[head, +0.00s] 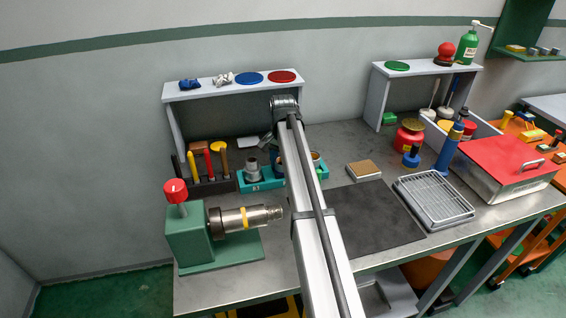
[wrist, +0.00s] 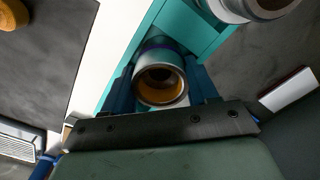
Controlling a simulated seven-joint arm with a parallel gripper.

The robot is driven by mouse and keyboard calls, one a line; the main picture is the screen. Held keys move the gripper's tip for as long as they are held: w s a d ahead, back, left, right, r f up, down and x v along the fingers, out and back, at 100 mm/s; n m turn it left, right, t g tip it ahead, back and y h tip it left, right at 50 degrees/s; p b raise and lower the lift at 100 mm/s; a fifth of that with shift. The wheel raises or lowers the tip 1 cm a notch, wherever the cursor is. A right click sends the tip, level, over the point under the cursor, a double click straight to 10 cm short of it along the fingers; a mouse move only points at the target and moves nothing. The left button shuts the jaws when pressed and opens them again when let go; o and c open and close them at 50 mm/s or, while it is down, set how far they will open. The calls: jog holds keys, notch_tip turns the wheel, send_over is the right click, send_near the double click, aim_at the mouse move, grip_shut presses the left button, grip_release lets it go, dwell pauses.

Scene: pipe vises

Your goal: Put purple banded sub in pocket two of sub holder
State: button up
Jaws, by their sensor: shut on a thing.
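The teal sub holder (head: 271,184) stands on the bench behind the arm, which hides its middle. It also shows below the held sub in the wrist view (wrist: 206,38). My gripper (wrist: 163,88) is shut on the purple banded sub (wrist: 160,88), a silver ring-shaped piece with an orange-brown inside. A thin purple band shows at its far edge. The sub is over or in a holder pocket; I cannot tell which, nor how deep. In the head view my arm hides it. Another grey sub (head: 252,169) sits in the holder's left part.
A green vise (head: 190,235) holds a pipe with a yellow band (head: 245,218) at the front left. A dark rack with hand tools (head: 208,186) stands left of the holder. A shelf (head: 232,89) stands behind. A black mat (head: 375,220) lies clear to the right.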

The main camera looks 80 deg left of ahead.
jog(key=shift+f, duration=0.15)
jog(key=o, duration=1.4)
notch_tip(320, 180, up, 12)
jog(key=shift+r, duration=0.15)
